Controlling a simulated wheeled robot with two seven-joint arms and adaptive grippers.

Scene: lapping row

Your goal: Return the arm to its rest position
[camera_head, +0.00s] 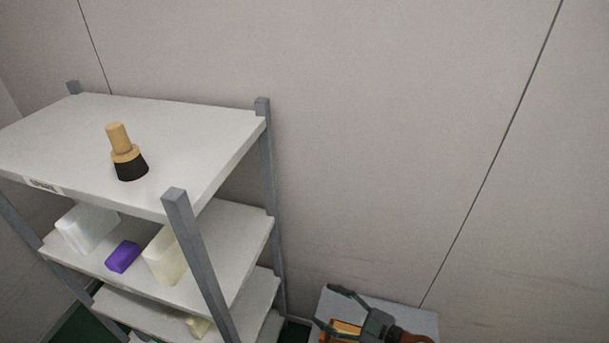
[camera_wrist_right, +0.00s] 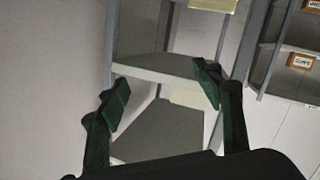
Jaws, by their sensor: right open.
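My right gripper (camera_head: 340,308) is at the bottom edge of the head view, low and to the right of the shelf rack. It is open. In the right wrist view its two dark green fingers (camera_wrist_right: 163,92) stand wide apart with nothing between them. Beyond them are grey shelf boards (camera_wrist_right: 165,68). My left gripper is in neither view.
A rack's white top shelf (camera_head: 215,140) holds a brush-like item with a wooden handle and black base (camera_head: 131,168). The shelf below holds a purple block (camera_head: 123,257), a white container (camera_head: 88,228) and a cream block (camera_head: 163,258). A grey surface (camera_head: 425,318) lies beneath my right gripper.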

